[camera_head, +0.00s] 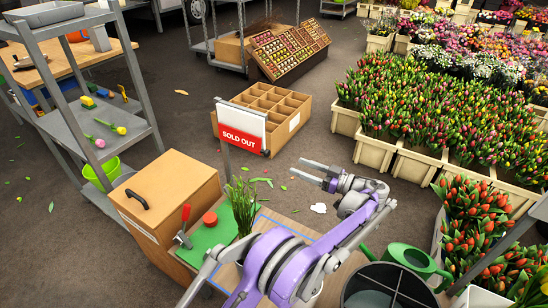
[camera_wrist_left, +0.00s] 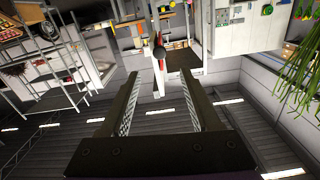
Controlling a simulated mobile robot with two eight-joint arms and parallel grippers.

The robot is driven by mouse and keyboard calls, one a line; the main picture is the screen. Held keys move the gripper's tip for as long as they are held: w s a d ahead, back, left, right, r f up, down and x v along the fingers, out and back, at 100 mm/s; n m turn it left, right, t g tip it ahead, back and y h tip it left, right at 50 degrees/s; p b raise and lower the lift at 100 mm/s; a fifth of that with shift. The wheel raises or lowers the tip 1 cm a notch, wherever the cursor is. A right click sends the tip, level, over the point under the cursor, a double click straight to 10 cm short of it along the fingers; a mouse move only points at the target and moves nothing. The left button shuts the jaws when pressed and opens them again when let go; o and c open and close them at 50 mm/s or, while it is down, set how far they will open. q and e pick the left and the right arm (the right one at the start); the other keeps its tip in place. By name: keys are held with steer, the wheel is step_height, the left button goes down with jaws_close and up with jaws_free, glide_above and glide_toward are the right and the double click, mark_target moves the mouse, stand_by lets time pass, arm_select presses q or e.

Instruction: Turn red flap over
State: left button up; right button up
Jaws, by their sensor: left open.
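The red flap (camera_head: 241,140) reads "SOLD OUT" in white letters. It hangs along the lower part of a white sign board (camera_head: 243,119) on a thin grey post. My left gripper (camera_head: 299,169) is open and empty, to the right of the flap and apart from it, its fingers pointing left. In the left wrist view the two open fingers (camera_wrist_left: 163,84) frame a narrow, nearly edge-on white and red piece, apparently the sign with its flap (camera_wrist_left: 157,63). A dark round knob sits at its top. My right gripper is not in view.
Green stems (camera_head: 242,203) stand below the sign on the workbench, beside a red knob (camera_head: 210,218) and a red-handled lever (camera_head: 185,220). A cardboard divider box (camera_head: 268,112) is on the floor behind. A green watering can (camera_head: 408,257) stands at lower right.

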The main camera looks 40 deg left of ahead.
mark_target(269, 154)
arm_select(q)
steer(key=a, duration=0.3)
steer(key=a+b, duration=0.1)
steer(key=a, duration=0.3)
steer(key=s+a, duration=0.1)
steer(key=a, duration=0.2)
steer(key=shift+a+b, duration=0.35)
jaws_close()
